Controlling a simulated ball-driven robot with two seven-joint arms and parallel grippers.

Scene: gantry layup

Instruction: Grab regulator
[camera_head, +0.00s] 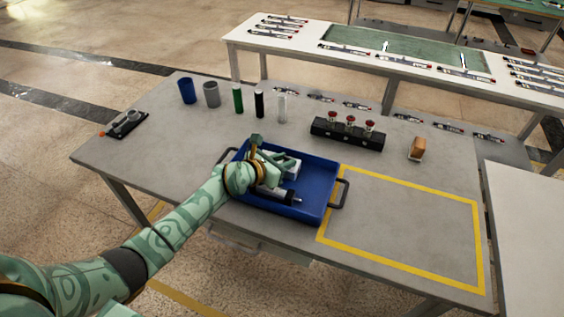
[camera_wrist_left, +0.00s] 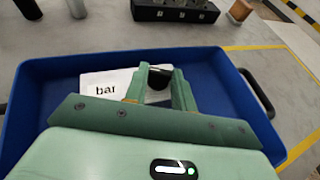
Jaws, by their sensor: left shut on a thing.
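A blue tray (camera_head: 318,178) with dark handles stands on the grey table. In it lies a white block, which I take to be the regulator (camera_head: 293,170); in the left wrist view its white face (camera_wrist_left: 103,86) reads "bar". My left gripper (camera_head: 272,158) is down in the tray. In the wrist view its fingers (camera_wrist_left: 158,86) are shut on a dark, rounded part beside the white face, seemingly the regulator's knob. The fingers hide much of it. A grey and black cylinder (camera_head: 280,195) lies at the tray's near side. My right gripper is not in view.
Behind the tray stand a blue cup (camera_head: 187,91), a grey cup (camera_head: 211,94) and several slim bottles. A black rack (camera_head: 347,134) with red-topped parts and a brown-topped block (camera_head: 417,148) stand right. The yellow-outlined area (camera_head: 405,222) is clear.

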